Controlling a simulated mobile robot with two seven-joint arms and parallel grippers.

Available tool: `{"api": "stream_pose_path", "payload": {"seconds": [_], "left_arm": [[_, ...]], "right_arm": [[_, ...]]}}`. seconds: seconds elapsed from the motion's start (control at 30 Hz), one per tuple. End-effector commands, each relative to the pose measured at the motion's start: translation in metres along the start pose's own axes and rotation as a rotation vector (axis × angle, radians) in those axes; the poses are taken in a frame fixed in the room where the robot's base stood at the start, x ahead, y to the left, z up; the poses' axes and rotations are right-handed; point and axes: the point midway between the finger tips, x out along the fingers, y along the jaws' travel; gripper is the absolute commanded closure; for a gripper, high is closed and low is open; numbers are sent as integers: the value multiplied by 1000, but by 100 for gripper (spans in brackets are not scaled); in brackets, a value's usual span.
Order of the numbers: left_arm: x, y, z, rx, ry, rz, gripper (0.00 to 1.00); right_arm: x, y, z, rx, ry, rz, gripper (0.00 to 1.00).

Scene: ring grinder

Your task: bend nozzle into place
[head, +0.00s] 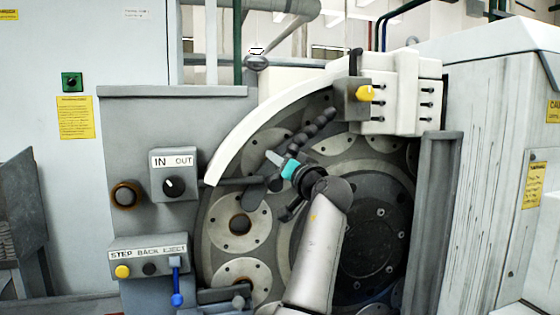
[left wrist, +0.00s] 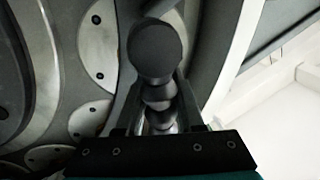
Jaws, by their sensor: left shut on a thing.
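The nozzle (head: 312,132) is a black hose of ball-like segments. In the head view it slants down and left from a grey block with a yellow knob (head: 364,93) toward my left gripper (head: 266,172). The gripper, with a teal band, is in front of the round grinder plate. In the left wrist view the nozzle's segments (left wrist: 160,97) lie between the two dark fingers of my left gripper (left wrist: 160,82), which is shut on it. A large round black part (left wrist: 156,48) shows beyond the segments. The fingers partly hide the nozzle. My right gripper is out of view.
The grinder plate holds several grey discs (head: 240,222). A white curved guard (head: 262,110) arches over its upper left. An IN/OUT switch box (head: 173,176) and a STEP BACK/EJECT box (head: 150,258) stand left. A grey machine housing (head: 490,150) closes off the right side.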

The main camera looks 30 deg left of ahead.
Motion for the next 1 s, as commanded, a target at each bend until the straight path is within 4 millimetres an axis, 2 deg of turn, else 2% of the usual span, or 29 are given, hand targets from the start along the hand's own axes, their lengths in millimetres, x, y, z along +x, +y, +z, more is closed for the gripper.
{"api": "stream_pose_path", "payload": {"seconds": [0.27,0.3,0.53,0.83,1.0], "left_arm": [[0,0,0,1,0,0,100],[0,0,0,1,0,0,59],[0,0,0,0,0,0,33],[-2,1,0,-1,0,1,33],[-19,2,1,-2,2,1,33]], "right_arm": [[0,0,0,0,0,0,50],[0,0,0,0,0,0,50],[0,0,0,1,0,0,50],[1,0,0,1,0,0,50],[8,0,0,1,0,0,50]]}}
